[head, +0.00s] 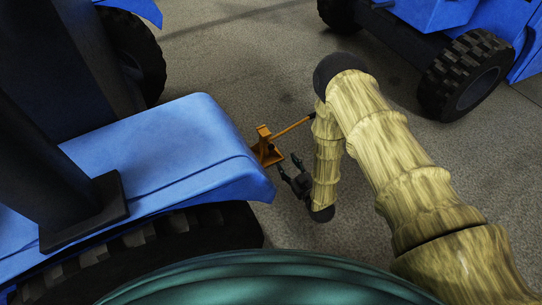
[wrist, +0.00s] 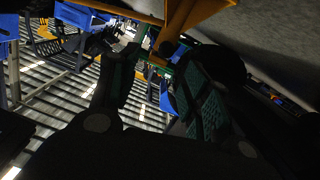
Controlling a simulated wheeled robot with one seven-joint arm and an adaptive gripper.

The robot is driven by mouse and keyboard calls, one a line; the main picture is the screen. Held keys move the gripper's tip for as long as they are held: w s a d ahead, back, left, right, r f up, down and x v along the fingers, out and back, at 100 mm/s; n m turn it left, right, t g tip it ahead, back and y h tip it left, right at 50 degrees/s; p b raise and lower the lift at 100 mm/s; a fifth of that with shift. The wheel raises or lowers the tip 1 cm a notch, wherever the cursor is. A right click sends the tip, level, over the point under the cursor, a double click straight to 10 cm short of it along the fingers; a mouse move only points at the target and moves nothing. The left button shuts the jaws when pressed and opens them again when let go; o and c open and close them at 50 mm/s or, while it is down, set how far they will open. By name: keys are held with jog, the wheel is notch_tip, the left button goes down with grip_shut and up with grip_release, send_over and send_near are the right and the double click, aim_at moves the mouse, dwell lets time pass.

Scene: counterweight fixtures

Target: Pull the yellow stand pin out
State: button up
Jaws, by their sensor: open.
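An orange-yellow stand (head: 265,148) sits at the end of the blue tractor body, and a long bar of the same colour runs from it to the right. Its bracket (wrist: 196,14) fills the top of the wrist view. My gripper (head: 288,162) is just right of the stand's lower part, with its fingers apart and pointing at it. In the wrist view a small orange-yellow piece (wrist: 157,61) shows between the dark, green-padded fingers. I cannot tell whether this piece is the pin, or whether a finger touches it. No pin is clearly distinguishable in the head view.
The blue tractor body (head: 165,150) and its large black tyre (head: 170,245) lie close on the left. Another blue vehicle (head: 440,12) with a black wheel (head: 465,75) stands at the upper right. Grey floor (head: 240,60) is clear between them.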

aim_at(272, 149)
jog(key=shift+t+y, duration=0.3)
jog(key=shift+y, duration=0.2)
jog(key=b+x, duration=0.2)
jog(key=x, duration=0.1)
jog(key=f+b+x, duration=0.1)
jog(key=b+x, duration=0.1)
jog(key=x, duration=0.2)
jog(key=b+x, duration=0.2)
jog(key=x, duration=0.1)
jog(key=shift+w+a+f, duration=0.1)
jog(key=shift+a+f, duration=0.3)
jog(key=shift+a, duration=0.1)
jog(key=shift+b+x, duration=0.5)
jog(key=shift+x, duration=0.3)
jog(key=shift+r, duration=0.15)
jog(key=shift+d, duration=0.1)
grip_shut()
